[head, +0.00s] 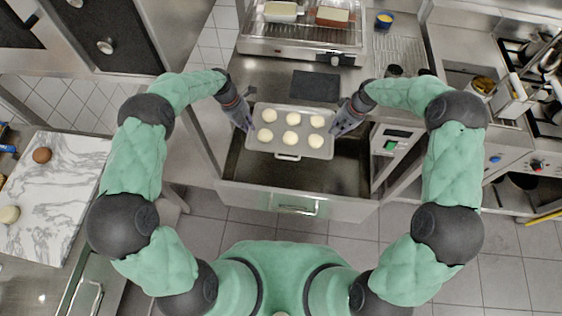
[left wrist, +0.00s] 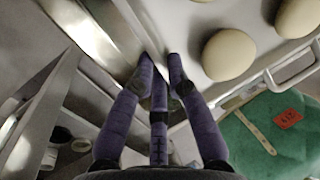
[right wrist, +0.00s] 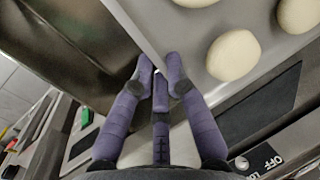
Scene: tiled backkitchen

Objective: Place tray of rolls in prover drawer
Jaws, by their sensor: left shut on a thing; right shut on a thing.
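A light metal tray (head: 263,144) holds several pale round rolls (head: 291,118) in two rows. It is above the open prover drawer (head: 330,178), whose dark inside shows in front of and beside the tray. The tray looks roughly level in the head view; its height over the drawer floor is hard to tell. My left gripper (head: 247,126) is shut on the tray's left edge, and its fingers show at the tray wall in the left wrist view (left wrist: 162,85). My right gripper (head: 336,130) is shut on the tray's right edge, also seen in the right wrist view (right wrist: 160,80).
The drawer front with its handle (head: 297,205) is pulled out toward me. A counter with a dark mat (head: 316,86) and a toaster-like grill (head: 300,45) lies behind. A control panel with a green display (head: 391,145) is at right. A marble board (head: 45,195) lies at left.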

